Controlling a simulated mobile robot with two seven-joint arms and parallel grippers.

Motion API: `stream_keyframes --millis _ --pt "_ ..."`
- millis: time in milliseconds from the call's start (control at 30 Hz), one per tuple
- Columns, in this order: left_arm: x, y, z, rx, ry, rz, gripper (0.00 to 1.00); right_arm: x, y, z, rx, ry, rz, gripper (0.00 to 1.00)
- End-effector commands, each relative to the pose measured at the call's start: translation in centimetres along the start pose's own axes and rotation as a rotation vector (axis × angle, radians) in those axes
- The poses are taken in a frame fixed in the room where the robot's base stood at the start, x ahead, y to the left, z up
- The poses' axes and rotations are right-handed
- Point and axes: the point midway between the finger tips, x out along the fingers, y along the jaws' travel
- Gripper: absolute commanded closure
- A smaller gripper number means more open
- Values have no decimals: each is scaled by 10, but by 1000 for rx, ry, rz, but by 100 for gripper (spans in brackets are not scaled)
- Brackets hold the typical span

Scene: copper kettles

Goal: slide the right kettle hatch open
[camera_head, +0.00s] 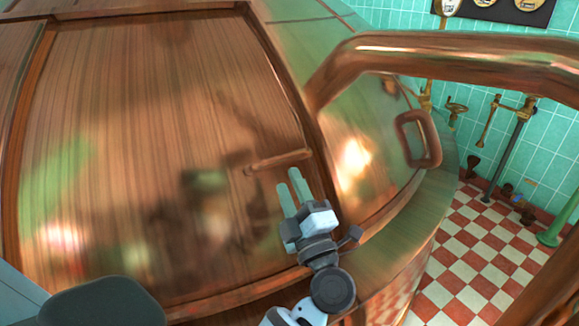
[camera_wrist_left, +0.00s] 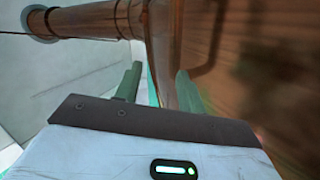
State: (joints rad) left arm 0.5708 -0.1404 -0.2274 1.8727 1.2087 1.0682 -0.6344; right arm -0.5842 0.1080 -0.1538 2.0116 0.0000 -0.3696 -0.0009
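A large copper hatch panel (camera_head: 130,150) with a streaky brown surface fills the left half of the head view. A thin bar handle (camera_head: 278,161) sits near its right edge. My left gripper (camera_head: 289,180) is in front of the panel, its fingertips just below the handle in the picture. Its two fingers are apart. In the left wrist view the fingers (camera_wrist_left: 156,78) are also apart, with a copper edge (camera_wrist_left: 162,45) showing beyond and between them. I cannot tell whether they touch it. My right gripper is not in view.
A thick copper pipe (camera_head: 450,52) arches across the upper right. A second loop handle (camera_head: 434,140) is on the kettle's right side. Brass taps (camera_head: 515,108) line the green tiled wall. Red and white checkered floor (camera_head: 480,245) is clear at lower right.

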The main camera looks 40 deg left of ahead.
Motion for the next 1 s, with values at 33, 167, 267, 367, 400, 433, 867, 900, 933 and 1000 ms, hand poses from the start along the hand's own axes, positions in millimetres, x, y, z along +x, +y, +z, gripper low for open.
stream_keyframes --millis 33,167,267,367,400,433,867,900,933,1000 --pt "8 2 3 -53 44 -81 60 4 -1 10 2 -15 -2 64" --pt "20 9 10 -154 104 -296 60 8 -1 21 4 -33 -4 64" --pt "22 15 17 -205 109 -430 60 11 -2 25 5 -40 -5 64" --pt "22 21 24 -235 98 -523 60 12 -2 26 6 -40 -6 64" --pt "21 23 26 -241 92 -550 60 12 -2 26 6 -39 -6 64" --pt "21 24 26 -245 89 -563 60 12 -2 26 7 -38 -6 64" --pt "32 19 28 -251 84 -592 60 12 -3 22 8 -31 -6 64" --pt "37 16 28 -251 84 -592 60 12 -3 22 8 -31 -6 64" --pt "41 14 27 -251 84 -592 60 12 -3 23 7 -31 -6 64" --pt "50 8 27 -250 85 -592 60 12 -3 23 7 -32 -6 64"
